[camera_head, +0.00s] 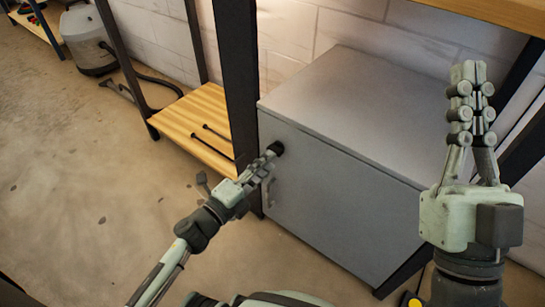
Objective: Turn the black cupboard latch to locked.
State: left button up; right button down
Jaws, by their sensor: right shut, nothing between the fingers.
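The grey cupboard (345,195) stands on the floor under the bench, its door facing me. The small black round latch (277,147) is at the upper left of the door. Which way the latch is turned cannot be made out. My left gripper (266,158) reaches in from the lower left, its fingertips at the latch and partly covering it. Whether its fingers grip the latch is too small to tell. My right gripper (476,75) is raised at the right, fingers pointing up, shut and empty, away from the latch.
A grey door handle (269,191) sits just below my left fingers. A dark bench post (236,75) rises close to the cupboard's left side. A wooden shelf (196,125) with dark rods is left of it. The floor (80,200) at left is clear.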

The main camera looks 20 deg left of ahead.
pick_arm(q)
jog(key=v, duration=0.8)
jog(key=shift+s, duration=0.2)
